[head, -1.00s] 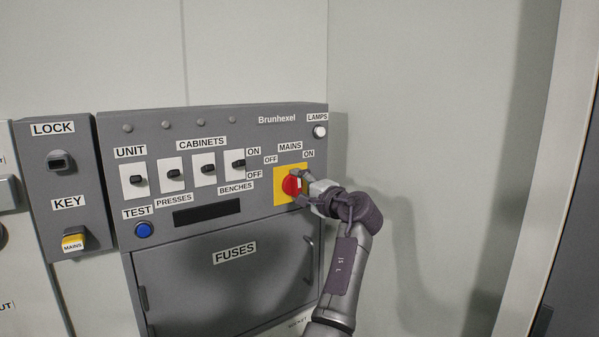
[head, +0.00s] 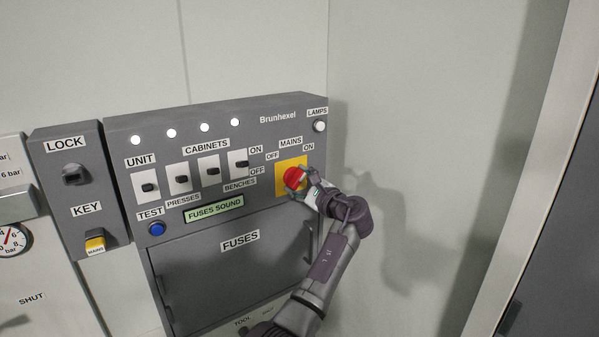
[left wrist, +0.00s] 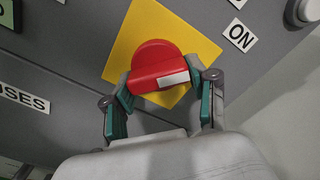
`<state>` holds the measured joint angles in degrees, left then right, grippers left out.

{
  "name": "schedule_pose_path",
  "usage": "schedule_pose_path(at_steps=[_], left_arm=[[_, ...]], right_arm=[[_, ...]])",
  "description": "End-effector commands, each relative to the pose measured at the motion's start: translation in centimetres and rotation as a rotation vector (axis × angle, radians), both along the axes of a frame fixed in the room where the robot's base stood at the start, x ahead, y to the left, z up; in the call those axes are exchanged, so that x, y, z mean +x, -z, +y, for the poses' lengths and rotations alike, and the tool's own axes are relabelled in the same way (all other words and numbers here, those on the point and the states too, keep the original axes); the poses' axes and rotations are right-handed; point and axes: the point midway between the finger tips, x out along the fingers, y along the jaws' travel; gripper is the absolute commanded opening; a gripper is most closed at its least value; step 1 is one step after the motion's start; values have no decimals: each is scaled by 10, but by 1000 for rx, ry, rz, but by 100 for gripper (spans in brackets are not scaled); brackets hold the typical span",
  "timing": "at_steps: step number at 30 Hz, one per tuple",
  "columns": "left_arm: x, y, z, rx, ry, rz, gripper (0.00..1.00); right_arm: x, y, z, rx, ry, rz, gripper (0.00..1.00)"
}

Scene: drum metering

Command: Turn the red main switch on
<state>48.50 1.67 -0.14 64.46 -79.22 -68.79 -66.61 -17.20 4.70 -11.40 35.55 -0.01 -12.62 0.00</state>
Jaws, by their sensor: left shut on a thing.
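The red main switch (head: 295,178) is a round knob with a raised bar on a yellow plate (head: 284,164) below the MAINS label. In the left wrist view the red switch (left wrist: 158,66) has a white mark on its bar, and the mark lies toward the ON label (left wrist: 239,35) side. My left gripper (head: 305,184) is shut on the switch's bar; its two fingers (left wrist: 160,88) sit at either end of the bar. The display (head: 214,208) is lit and reads FUSES SOUND. My right gripper is not in view.
Several lamps (head: 203,127) along the panel's top glow white. Cabinet switches (head: 209,171), a blue TEST button (head: 157,228) and the FUSES door (head: 240,262) with a handle are nearby. Bare wall lies right.

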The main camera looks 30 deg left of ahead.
Motion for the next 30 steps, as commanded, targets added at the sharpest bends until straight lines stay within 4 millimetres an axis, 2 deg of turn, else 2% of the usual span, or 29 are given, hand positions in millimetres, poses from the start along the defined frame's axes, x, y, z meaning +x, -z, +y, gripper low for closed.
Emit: schedule_pose_path(at_steps=[6, 21, 22, 26, 30], left_arm=[[0, 0, 0, 23, 0, 55, 23], [0, 1, 0, 28, 0, 68, 23], [0, 1, 0, 28, 0, 68, 63], [0, 1, 0, 28, 0, 67, 83], [0, 1, 0, 27, 0, 66, 83]], right_arm=[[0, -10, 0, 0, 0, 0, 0], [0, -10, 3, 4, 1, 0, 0], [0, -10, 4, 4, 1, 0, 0], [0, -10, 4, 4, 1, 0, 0], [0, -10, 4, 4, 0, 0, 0]])
